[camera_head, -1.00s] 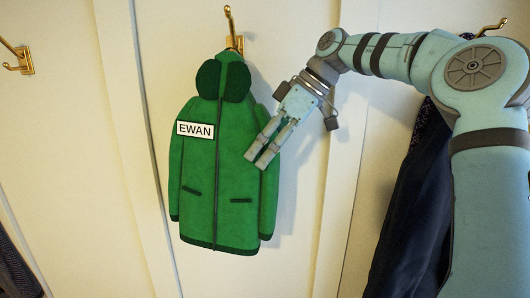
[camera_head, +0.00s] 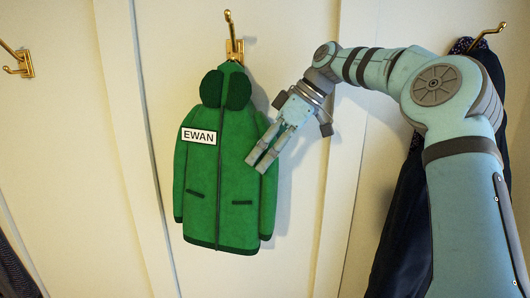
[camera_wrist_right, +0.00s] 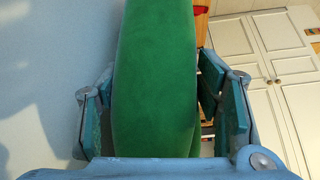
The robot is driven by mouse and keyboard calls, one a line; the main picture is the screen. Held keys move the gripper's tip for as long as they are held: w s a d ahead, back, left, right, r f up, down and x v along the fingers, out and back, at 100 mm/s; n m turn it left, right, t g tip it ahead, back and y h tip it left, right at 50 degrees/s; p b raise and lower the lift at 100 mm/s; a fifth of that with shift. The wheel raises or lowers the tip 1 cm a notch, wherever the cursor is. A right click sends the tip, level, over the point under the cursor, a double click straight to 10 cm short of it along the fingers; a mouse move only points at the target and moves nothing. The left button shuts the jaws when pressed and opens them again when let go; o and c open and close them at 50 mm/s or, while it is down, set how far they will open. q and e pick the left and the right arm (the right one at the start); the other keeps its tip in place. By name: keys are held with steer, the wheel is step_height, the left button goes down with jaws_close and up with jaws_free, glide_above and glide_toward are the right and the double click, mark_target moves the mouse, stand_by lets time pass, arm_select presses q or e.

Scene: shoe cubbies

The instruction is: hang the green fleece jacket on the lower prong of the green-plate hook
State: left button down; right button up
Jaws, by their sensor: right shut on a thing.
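The green fleece jacket (camera_head: 232,190), with dark green hood patches and a white EWAN label, is upright in front of a pale panel. My right gripper (camera_head: 258,162) is shut on its right-hand side near the sleeve. The right wrist view shows green fabric (camera_wrist_right: 155,85) between the fingers. A brass hook (camera_head: 234,47) shows just above the jacket's top. Its upper prong is bare; its lower part is close to the collar, and I cannot tell whether the jacket rests on it. No green plate is clearly visible. My left gripper is not in view.
Another brass hook (camera_head: 20,63) is at the far left. A dark navy garment (camera_head: 403,215) hangs from a hook (camera_head: 490,34) at the right, partly behind my right arm. A dark item (camera_head: 14,270) shows at the lower left. The panel left of the jacket is clear.

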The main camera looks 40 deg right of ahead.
steer(key=o, duration=1.5)
steer(key=v, duration=0.8)
steer(key=shift+s+r, duration=0.1)
